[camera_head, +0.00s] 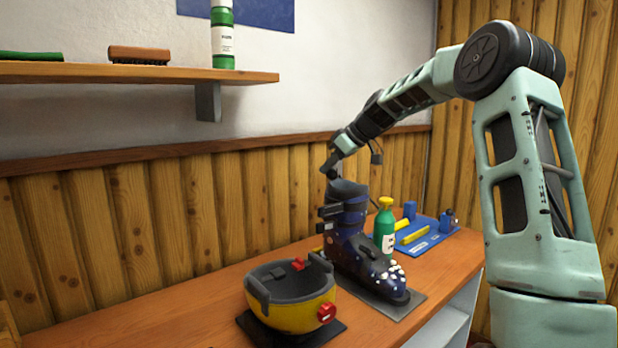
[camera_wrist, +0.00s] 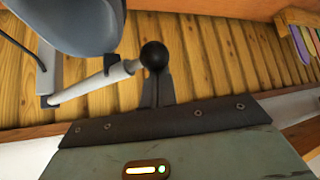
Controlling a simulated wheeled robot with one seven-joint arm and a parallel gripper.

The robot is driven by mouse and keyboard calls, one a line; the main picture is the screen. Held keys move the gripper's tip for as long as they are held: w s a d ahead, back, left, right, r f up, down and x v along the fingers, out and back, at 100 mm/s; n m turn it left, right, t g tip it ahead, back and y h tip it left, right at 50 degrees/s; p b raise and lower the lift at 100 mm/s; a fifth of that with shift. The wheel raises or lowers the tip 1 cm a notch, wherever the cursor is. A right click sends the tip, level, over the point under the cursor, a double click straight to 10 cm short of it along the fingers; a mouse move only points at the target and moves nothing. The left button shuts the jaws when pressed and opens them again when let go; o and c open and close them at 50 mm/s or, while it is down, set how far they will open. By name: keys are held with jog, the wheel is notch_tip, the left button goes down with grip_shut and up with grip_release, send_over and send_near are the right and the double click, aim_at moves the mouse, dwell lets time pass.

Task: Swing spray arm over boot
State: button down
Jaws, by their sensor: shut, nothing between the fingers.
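A dark blue ski boot (camera_head: 362,245) stands upright on a grey plate (camera_head: 412,305) on the bench in the head view. My gripper (camera_head: 331,170) is just above the boot's cuff, small and partly unclear there. In the wrist view my gripper (camera_wrist: 157,85) is shut, its dark fingers pointing at a black ball knob (camera_wrist: 154,55). The fingertips overlap the knob's lower edge; I cannot tell whether they touch. A pale grey rod (camera_wrist: 95,84), apparently the spray arm, runs left from the knob. A rounded blue-grey part (camera_wrist: 75,25) is at top left. The spray arm is not clear in the head view.
A yellow and black bowl-shaped item (camera_head: 305,313) with red knobs sits left of the boot. A green bottle (camera_head: 384,232) stands behind the boot, near a blue tray (camera_head: 438,238) with yellow tools. A wall shelf (camera_head: 150,74) is at upper left. The front left bench top is clear.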

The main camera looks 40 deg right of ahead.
jog(key=shift+n+y, duration=0.3)
jog(key=shift+n, duration=0.2)
jog(key=s+d, duration=0.2)
jog(key=d, duration=0.1)
jog(key=shift+s+b, duration=0.35)
jog(key=shift+s, duration=0.05)
jog(key=shift+s+d, duration=0.5)
jog(key=shift+d, duration=0.3)
jog(key=shift+s+d+f, duration=0.1)
